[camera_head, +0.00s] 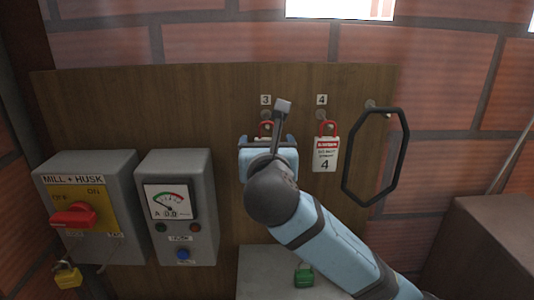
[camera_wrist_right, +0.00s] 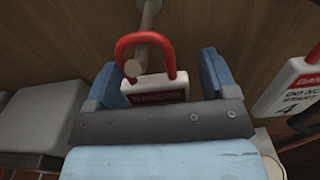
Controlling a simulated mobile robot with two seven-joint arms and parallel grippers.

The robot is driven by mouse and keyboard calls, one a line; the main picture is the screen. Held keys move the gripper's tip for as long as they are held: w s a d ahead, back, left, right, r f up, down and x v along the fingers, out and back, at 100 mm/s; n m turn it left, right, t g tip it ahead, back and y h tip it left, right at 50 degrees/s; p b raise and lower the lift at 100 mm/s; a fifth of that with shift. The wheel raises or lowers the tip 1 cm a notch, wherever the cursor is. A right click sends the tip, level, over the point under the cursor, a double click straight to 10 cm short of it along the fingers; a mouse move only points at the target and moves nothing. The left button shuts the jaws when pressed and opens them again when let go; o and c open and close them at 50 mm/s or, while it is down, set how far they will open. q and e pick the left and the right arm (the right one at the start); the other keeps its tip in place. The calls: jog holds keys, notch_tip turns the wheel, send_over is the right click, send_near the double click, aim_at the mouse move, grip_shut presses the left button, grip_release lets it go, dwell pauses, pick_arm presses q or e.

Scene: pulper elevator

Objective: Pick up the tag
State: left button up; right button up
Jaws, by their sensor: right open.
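A white and red danger tag with a red shackle (camera_wrist_right: 155,90) hangs from a peg in the right wrist view. My left gripper is not in view.
A wooden board (camera_head: 225,120) carries the pegs. A black loop (camera_head: 376,157) hangs right of tag 4. A switch box (camera_head: 85,205) and a meter box (camera_head: 178,205) are at left.

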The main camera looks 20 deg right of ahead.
jog(key=shift+s, duration=0.1)
jog(key=c, duration=1)
jog(key=shift+r, duration=0.15)
jog(key=r+v, duration=0.1)
jog(key=v, duration=1.7)
jog(key=shift+r, duration=0.2)
